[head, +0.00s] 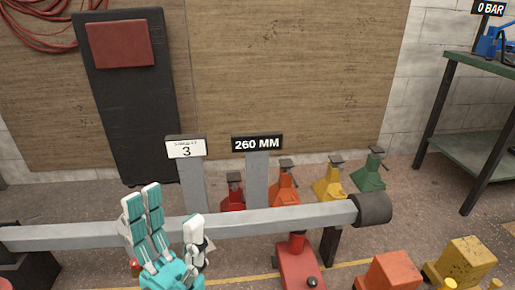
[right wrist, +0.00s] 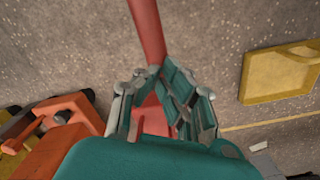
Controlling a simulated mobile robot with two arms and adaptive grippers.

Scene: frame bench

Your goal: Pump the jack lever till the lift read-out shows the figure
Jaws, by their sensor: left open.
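The lift read-out (head: 257,144) shows "260 MM" on a grey post behind the beam. Beside it a white sign (head: 186,149) shows the figure 3 under small print I cannot read. A red jack (head: 299,268) stands under the long grey beam (head: 275,220). My left gripper (head: 165,212) is open and empty in front of the beam, fingers upward. In the right wrist view, a red lever (right wrist: 146,25) runs down between the fingers of my right gripper (right wrist: 160,72). The fingers close in on both its sides. My right gripper is outside the head view.
Red, orange, yellow and green stands (head: 375,170) line the floor behind the beam. Orange (head: 391,273) and yellow (head: 466,262) units stand at the front right. A green bench (head: 475,150) is at the far right. An orange unit (right wrist: 50,135) lies left of my right gripper.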

